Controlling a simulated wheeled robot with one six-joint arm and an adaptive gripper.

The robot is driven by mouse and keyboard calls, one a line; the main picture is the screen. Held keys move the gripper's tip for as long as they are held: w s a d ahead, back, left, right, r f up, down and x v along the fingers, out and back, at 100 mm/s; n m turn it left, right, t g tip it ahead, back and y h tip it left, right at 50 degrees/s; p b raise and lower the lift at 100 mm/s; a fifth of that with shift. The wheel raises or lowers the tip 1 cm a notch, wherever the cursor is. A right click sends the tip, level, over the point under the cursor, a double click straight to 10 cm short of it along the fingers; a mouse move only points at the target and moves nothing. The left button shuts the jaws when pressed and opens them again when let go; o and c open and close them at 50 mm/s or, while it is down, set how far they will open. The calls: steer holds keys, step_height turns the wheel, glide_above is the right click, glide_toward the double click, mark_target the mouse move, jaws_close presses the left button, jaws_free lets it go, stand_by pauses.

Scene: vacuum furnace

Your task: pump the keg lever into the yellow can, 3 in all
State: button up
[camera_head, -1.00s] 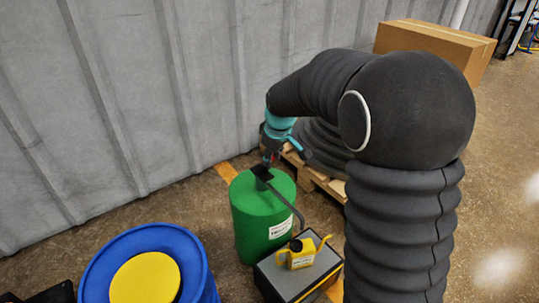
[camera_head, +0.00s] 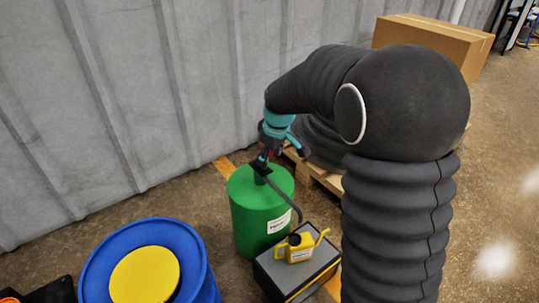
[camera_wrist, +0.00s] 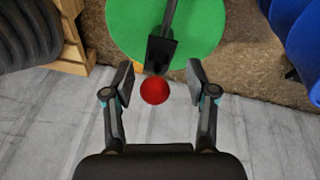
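The green keg (camera_head: 258,218) stands by the grey wall, with a black pump head (camera_head: 261,168) on top. A dark spout (camera_head: 285,196) curves from it down to the yellow can (camera_head: 300,249), which sits on a grey box (camera_head: 320,265). In the wrist view, the red knob (camera_wrist: 154,90) of the lever lies between the two fingers of my gripper (camera_wrist: 160,82). The fingers are open, with a gap on each side of the knob. In the head view, my gripper (camera_head: 266,153) is just above the pump head, and the knob is mostly hidden.
A blue drum (camera_head: 195,262) with a yellow centre stands at the front left. A wooden pallet (camera_head: 325,179) with a dark coil on it is behind the keg at the right. A cardboard box (camera_head: 440,38) stands further back. The floor at the right is clear.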

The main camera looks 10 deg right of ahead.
steer(key=shift+r, duration=0.1)
steer(key=v, duration=1.1)
steer(key=shift+s+r, duration=0.2)
steer(key=shift+r, duration=0.15)
steer(key=s+d+f+m+p, duration=0.1)
steer(key=s+d+f+m, duration=0.1)
steer(key=s+m, duration=0.45)
steer(key=s+d+r+t+p, duration=0.1)
steer(key=s+r+p, duration=0.1)
steer(key=s, duration=0.5)
steer(key=s+d+r+m+p, duration=0.1)
steer(key=s+d+r+p, duration=0.1)
steer(key=s, duration=0.5)
steer(key=s+d+r+m+t+h+p, duration=0.1)
steer(key=s+r+p, duration=0.3)
steer(key=s, duration=0.4)
steer(key=shift+d+r+t, duration=0.3)
steer(key=shift+d+r, duration=0.25)
steer(key=shift+d, duration=0.1)
